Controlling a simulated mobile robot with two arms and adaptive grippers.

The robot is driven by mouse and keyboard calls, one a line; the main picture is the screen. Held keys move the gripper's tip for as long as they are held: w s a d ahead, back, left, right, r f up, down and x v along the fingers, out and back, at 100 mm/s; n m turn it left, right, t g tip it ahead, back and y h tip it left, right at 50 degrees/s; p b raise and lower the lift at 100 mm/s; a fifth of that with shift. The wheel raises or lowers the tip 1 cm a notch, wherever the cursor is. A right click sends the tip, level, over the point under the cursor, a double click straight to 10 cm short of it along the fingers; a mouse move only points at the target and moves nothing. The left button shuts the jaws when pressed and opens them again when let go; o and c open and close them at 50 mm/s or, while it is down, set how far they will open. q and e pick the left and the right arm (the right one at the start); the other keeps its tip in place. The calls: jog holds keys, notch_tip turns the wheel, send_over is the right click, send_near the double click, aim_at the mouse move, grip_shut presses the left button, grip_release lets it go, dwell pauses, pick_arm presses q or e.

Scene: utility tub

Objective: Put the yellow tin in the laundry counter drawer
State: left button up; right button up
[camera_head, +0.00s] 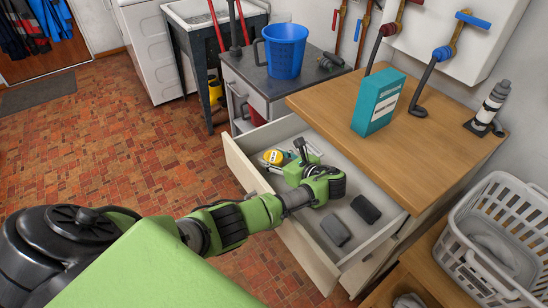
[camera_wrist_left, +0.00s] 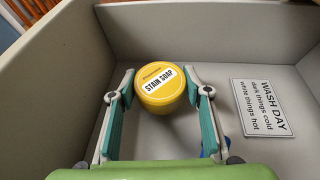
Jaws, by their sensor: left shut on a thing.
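The yellow tin (camera_head: 273,157), labelled "STAIN SOAP", is inside the open drawer (camera_head: 240,165) of the wooden-topped counter (camera_head: 425,120). In the left wrist view the tin (camera_wrist_left: 160,88) sits between the two fingers of my left gripper (camera_wrist_left: 159,78), which is shut on it. In the head view my left gripper (camera_head: 288,161) reaches down into the drawer's far-left part. I cannot tell whether the tin touches the drawer floor. My right gripper is in neither view.
Two dark grey blocks (camera_head: 366,209) lie in the drawer's near part. A "WASH DAY" card (camera_wrist_left: 265,108) lies right of the tin. A teal box (camera_head: 378,102) stands on the counter. A blue bucket (camera_head: 285,50) stands behind, and a white basket (camera_head: 490,240) is at right.

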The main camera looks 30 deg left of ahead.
pick_arm(q)
jog(key=shift+f, duration=0.2)
jog(key=o, duration=1.1)
jog(key=shift+o, duration=0.2)
jog(key=shift+r, duration=0.15)
jog(key=v, duration=1.2)
jog(key=shift+r+p, duration=0.4)
jog(key=shift+p, duration=0.05)
